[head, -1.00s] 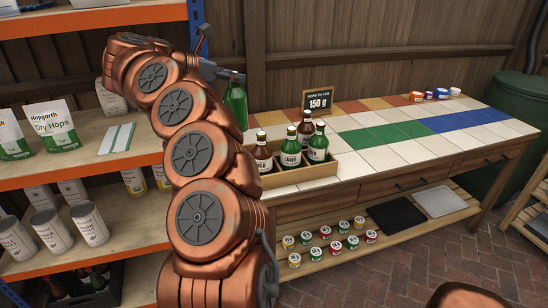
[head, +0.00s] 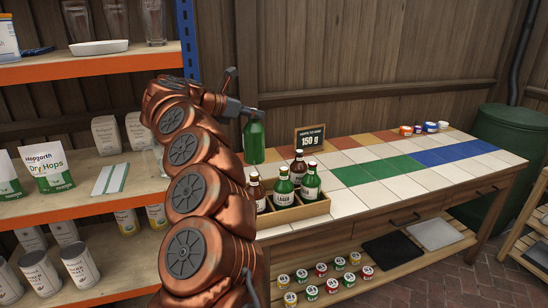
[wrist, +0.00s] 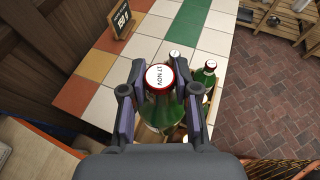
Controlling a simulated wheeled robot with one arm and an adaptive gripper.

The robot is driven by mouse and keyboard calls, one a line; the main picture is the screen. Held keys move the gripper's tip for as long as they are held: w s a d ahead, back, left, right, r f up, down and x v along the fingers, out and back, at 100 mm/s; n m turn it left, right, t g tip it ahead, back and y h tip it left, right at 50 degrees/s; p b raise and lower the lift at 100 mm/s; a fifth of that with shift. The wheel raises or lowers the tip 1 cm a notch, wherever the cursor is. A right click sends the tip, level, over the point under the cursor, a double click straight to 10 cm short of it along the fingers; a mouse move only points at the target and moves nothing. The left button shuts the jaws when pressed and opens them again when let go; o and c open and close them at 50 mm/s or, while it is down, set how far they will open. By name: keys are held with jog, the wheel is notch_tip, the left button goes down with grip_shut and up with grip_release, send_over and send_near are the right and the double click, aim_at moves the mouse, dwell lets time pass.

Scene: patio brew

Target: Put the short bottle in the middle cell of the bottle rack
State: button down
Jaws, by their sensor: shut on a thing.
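My gripper (head: 246,111) is shut on the neck of a green bottle (head: 254,143), which hangs upright in the air behind and above the left part of the bottle rack. In the wrist view the bottle's red-rimmed cap (wrist: 159,77), marked 17 NOV, sits between the fingers. The wooden bottle rack (head: 306,212) stands on the tiled counter, with two green and two brown bottles showing in or by it, such as a green one (head: 283,188) and a brown one (head: 299,164). Its middle cell cannot be made out.
A black price sign (head: 310,139) stands on the counter behind the rack. A shelf unit (head: 110,205) with hop bags and cans is on the left. Small jars (head: 424,128) stand at the counter's far right end. The tiles right of the rack are clear.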

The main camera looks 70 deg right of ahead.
aim_at(246, 155)
jog(key=shift+s+d+p, duration=1.2)
jog(key=shift+s+d, duration=0.7)
jog(key=shift+d, duration=2.1)
notch_tip(246, 155, down, 18)
jog(key=shift+b, duration=0.3)
jog(key=c, duration=0.9)
grip_release()
jog(key=shift+o, duration=0.2)
jog(key=shift+r, duration=0.1)
jog(key=b+v, duration=0.2)
jog(key=v, duration=1)
jog(key=shift+w+a, duration=0.1)
